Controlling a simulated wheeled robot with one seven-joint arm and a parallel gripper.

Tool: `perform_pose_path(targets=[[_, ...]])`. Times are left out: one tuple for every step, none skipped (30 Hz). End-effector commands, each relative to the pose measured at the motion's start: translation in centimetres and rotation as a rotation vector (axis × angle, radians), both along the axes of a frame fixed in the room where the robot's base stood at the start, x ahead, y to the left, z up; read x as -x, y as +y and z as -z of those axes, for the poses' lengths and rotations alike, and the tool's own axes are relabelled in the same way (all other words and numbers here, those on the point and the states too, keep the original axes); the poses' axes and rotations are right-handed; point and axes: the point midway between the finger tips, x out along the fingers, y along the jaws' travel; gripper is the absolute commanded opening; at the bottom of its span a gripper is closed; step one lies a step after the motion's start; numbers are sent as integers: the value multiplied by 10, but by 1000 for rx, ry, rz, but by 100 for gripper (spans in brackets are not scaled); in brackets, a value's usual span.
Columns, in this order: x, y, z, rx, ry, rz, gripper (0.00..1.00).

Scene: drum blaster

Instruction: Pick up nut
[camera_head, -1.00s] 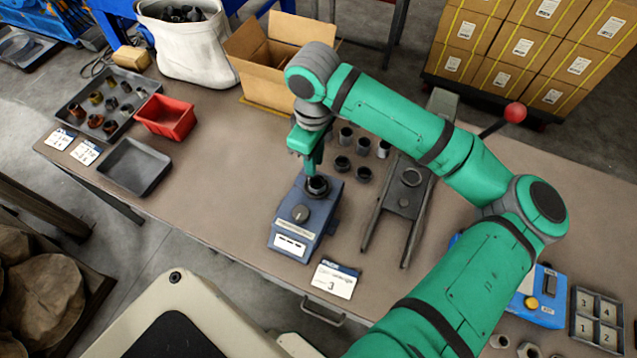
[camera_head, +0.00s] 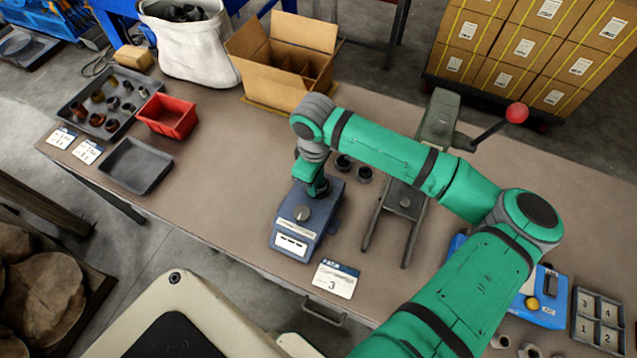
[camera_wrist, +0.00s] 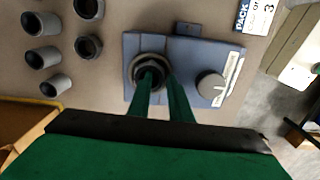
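The nut is a dark ring (camera_wrist: 134,72) on top of a blue device (camera_wrist: 202,50) with a round knob. In the head view the device (camera_head: 296,240) stands on the table, and my gripper (camera_head: 318,190) is lowered onto its top, hiding the ring there. In the wrist view my gripper (camera_wrist: 161,77) has two green fingers slightly apart. The left fingertip is within the ring's opening; the right one is at its right outer edge. I cannot tell whether they press on the ring's wall.
Several grey cylinders (camera_wrist: 42,54) and a dark ring (camera_wrist: 87,46) stand near the device. A metal stand (camera_head: 405,203) with a red-knobbed lever (camera_head: 516,112) is to the right. An open cardboard box (camera_head: 275,90) stands behind.

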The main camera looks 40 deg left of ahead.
Motion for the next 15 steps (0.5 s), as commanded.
perform_pose_path(targets=[[0, 0, 1, 0, 0, 0, 18], [0, 0, 1, 0, 0, 0, 18], [0, 0, 1, 0, 0, 0, 18], [0, 0, 1, 0, 0, 0, 18], [0, 0, 1, 0, 0, 0, 18], [0, 0, 1, 0, 0, -1, 18], [0, 0, 1, 0, 0, -1, 14], [0, 0, 1, 0, 0, -1, 6], [0, 0, 1, 0, 0, -1, 0], [0, 1, 1, 0, 0, -1, 0], [0, 1, 1, 0, 0, -2, 0], [1, 1, 1, 0, 0, -2, 0], [1, 1, 1, -1, 0, -2, 0], [1, 1, 1, -1, 0, -3, 0], [1, 1, 1, -1, 0, -3, 0]])
